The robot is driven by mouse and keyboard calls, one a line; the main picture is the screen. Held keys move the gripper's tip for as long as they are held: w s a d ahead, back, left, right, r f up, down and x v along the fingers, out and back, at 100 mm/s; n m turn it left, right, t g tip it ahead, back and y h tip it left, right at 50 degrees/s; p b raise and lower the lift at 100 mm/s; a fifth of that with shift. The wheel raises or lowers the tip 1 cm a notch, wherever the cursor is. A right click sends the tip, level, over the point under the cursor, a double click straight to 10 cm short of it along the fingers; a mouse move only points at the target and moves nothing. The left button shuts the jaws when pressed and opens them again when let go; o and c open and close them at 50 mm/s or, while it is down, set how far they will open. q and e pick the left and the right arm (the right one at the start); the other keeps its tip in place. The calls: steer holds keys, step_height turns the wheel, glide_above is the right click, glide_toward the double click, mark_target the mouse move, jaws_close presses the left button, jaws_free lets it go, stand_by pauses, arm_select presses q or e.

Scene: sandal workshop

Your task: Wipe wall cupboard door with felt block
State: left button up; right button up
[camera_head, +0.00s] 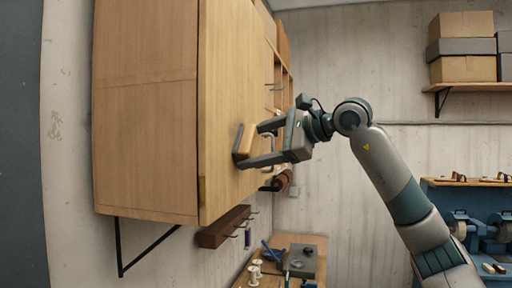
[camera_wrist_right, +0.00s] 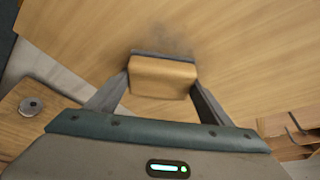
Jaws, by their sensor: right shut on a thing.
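The wall cupboard (camera_head: 148,110) hangs on the left wall, and its light wood door (camera_head: 228,90) faces right, toward my right arm. My right gripper (camera_head: 246,150) is shut on the felt block (camera_head: 246,141), which has a tan wooden back and a dark grey felt face. The felt side is at the door and seems to touch it. In the right wrist view the felt block (camera_wrist_right: 162,77) sits between the fingers, with a dark smudge (camera_wrist_right: 168,38) on the door (camera_wrist_right: 240,50) just beyond it. My left gripper is not in view.
Below the cupboard are a dark wooden hook rail (camera_head: 224,227) and a workbench (camera_head: 310,243) with thread spools and tools. A shelf with boxes (camera_head: 465,68) and a blue machine stand (camera_head: 470,225) are at right.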

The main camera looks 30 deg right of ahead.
mark_target(251, 146)
steer(key=shift+s+a+b, duration=0.3)
steer(key=shift+s+a, duration=0.75)
steer(key=shift+a, duration=0.2)
steer(key=shift+s+a, duration=1.1)
steer(key=shift+a, duration=0.25)
steer(key=shift+r+p, duration=1)
steer(key=shift+r, duration=0.55)
steer(key=shift+d, duration=0.1)
steer(key=shift+w+d+p, duration=0.4)
steer(key=shift+w+d, duration=0.7)
steer(key=shift+d, duration=0.2)
